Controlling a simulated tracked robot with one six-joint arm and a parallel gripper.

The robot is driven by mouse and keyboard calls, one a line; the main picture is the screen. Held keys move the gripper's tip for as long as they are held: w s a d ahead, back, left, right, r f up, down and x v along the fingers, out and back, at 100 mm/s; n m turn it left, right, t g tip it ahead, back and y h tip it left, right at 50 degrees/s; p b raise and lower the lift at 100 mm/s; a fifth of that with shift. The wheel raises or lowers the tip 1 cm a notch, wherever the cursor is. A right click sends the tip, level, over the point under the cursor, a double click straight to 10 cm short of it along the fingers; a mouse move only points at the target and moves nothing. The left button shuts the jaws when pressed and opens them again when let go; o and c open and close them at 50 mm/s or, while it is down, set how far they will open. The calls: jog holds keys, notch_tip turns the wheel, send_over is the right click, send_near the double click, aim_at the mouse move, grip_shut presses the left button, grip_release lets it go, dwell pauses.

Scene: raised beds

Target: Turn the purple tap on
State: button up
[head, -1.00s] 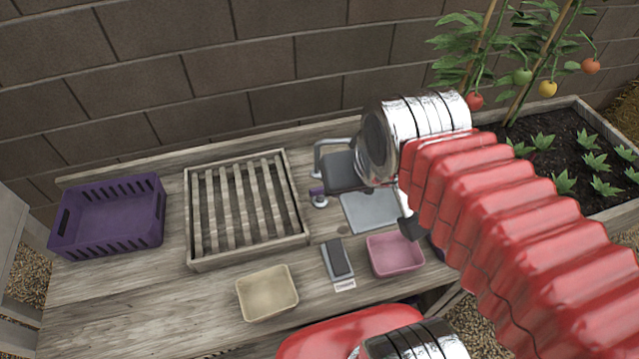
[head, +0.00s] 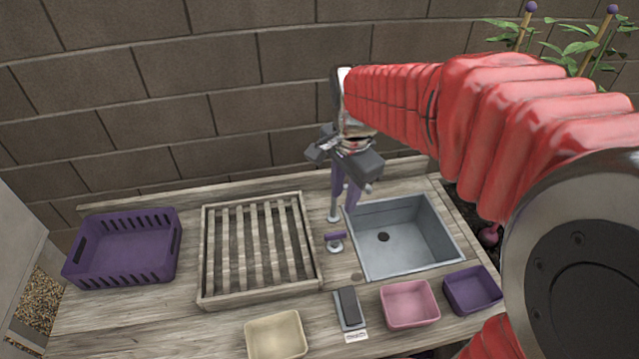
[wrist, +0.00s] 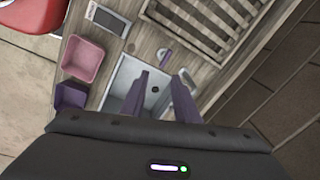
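The tap's purple lever (head: 335,236) sits on a small round metal base on the bench, left of the grey sink (head: 441,209). The lever also shows in the wrist view (wrist: 166,57), just beyond the fingertips. The metal spout post (head: 333,214) stands behind the lever, partly hidden by my gripper. My gripper (head: 346,203) hangs above and behind the tap with its purple fingers pointing down. In the wrist view my gripper (wrist: 162,74) has its fingers apart with nothing held between them. It appears clear of the lever.
A slatted wooden rack (head: 203,250) lies left of the tap, with a purple crate (head: 125,250) beyond. A dark device (head: 349,307), cream tray (head: 276,338), pink tray (head: 409,303) and purple tray (head: 472,289) line the front. A block wall (head: 150,110) rises behind.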

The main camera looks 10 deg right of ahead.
aim_at(335, 233)
jog(key=w+f+m+g, duration=0.1)
jog(key=w+f+m, duration=0.3)
jog(key=shift+w+f, duration=0.15)
jog(key=shift+w, duration=0.05)
notch_tip(335, 233, down, 14)
jog(key=shift+r, duration=0.1)
dwell(0.9)
jog(key=shift+c, duration=0.7)
grip_shut()
jog(key=shift+a, duration=0.15)
